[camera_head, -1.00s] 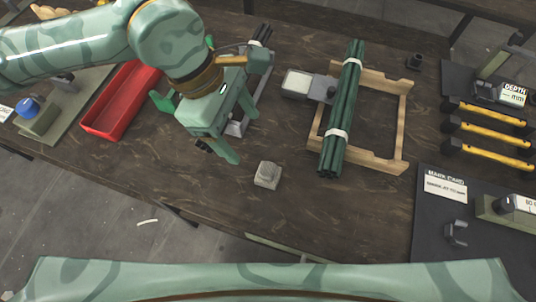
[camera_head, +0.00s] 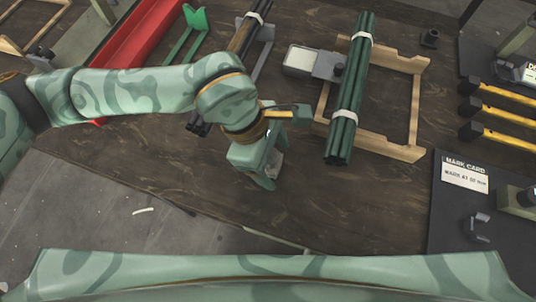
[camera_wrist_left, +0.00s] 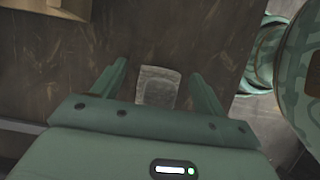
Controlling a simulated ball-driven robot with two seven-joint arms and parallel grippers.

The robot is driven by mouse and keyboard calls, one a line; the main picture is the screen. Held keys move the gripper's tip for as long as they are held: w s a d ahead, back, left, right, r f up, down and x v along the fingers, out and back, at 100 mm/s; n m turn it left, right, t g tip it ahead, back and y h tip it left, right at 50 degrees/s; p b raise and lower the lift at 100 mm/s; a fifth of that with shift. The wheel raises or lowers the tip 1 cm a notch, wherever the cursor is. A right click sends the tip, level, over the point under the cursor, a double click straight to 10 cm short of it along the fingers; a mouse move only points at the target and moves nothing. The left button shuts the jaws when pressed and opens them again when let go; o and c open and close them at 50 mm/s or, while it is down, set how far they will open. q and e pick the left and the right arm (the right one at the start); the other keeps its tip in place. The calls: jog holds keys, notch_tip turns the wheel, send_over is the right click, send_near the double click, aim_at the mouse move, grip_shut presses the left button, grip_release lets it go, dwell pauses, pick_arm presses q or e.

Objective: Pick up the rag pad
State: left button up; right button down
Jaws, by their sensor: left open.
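The rag pad is a small grey, squarish block. In the head view it (camera_head: 275,164) shows only in part, at the right of my left gripper (camera_head: 268,172), which hides the rest. In the left wrist view the pad (camera_wrist_left: 158,86) lies on the dark table, between the two fingers of my left gripper (camera_wrist_left: 159,72). The fingers are open, one on each side of the pad, with a gap to it on both sides. I cannot tell how high the fingertips are above the table. My right gripper is not in view.
A bundle of dark green rods (camera_head: 352,95) lies across a wooden frame (camera_head: 413,100) on the right. A grey box device (camera_head: 312,62) stands by it. A red tray (camera_head: 140,40) and a second rod bundle (camera_head: 250,28) are at the back left. The table's front (camera_head: 330,215) is clear.

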aim_at(277, 155)
pick_arm(q)
jog(key=shift+c, duration=0.3)
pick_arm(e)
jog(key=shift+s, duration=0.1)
pick_arm(q)
jog(key=c, duration=1)
jog(key=shift+r, duration=0.2)
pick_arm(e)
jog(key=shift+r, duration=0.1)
